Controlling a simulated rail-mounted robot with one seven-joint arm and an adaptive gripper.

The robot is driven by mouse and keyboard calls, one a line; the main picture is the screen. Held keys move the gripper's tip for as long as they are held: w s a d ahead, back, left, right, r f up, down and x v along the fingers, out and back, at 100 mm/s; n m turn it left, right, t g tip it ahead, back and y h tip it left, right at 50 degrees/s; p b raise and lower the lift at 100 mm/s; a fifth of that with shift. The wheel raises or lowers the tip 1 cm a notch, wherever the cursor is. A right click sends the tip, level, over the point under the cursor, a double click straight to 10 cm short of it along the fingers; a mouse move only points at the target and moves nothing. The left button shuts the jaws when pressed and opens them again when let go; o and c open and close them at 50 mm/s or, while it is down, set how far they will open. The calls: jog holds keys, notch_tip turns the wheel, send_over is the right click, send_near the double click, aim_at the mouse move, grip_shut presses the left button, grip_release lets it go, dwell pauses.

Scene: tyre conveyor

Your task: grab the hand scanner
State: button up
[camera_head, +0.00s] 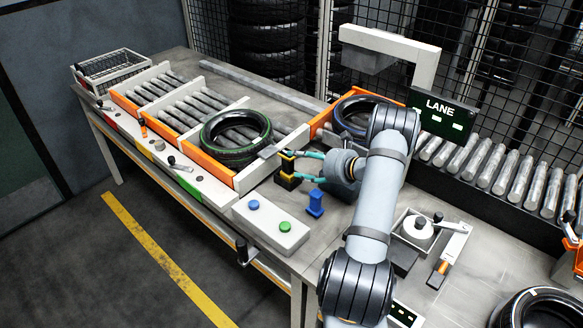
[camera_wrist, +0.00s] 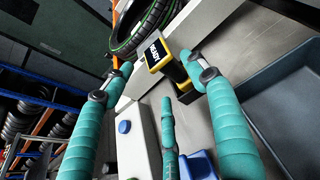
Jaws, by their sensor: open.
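The hand scanner (camera_head: 287,172) is a yellow and black device standing upright on the bench, right of the conveyor end. In the wrist view the scanner (camera_wrist: 180,82) has a dark screen with light lettering facing up. My gripper (camera_head: 299,166) has teal fingers and reaches toward the scanner from the right. In the wrist view my gripper (camera_wrist: 158,68) is open, with the scanner showing between and beyond its two upper fingertips. A third finger shows lower in the middle. I cannot tell whether any finger touches the scanner.
A blue stand (camera_head: 315,204) and a white button box (camera_head: 270,228) are close to the scanner. A tyre (camera_head: 236,158) lies on the roller conveyor to the left. Another tyre (camera_head: 345,125) lies behind my gripper. A lane sign (camera_head: 440,112) stands to the right.

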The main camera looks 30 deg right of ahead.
aim_at(292, 160)
jog(key=p+x, duration=0.1)
jog(key=x, duration=0.1)
jog(key=p+x, duration=0.1)
jog(key=x, duration=0.2)
jog(key=shift+w+f, duration=0.1)
jog(key=shift+f, duration=0.25)
jog(key=c, duration=0.3)
jog(key=c, duration=0.9)
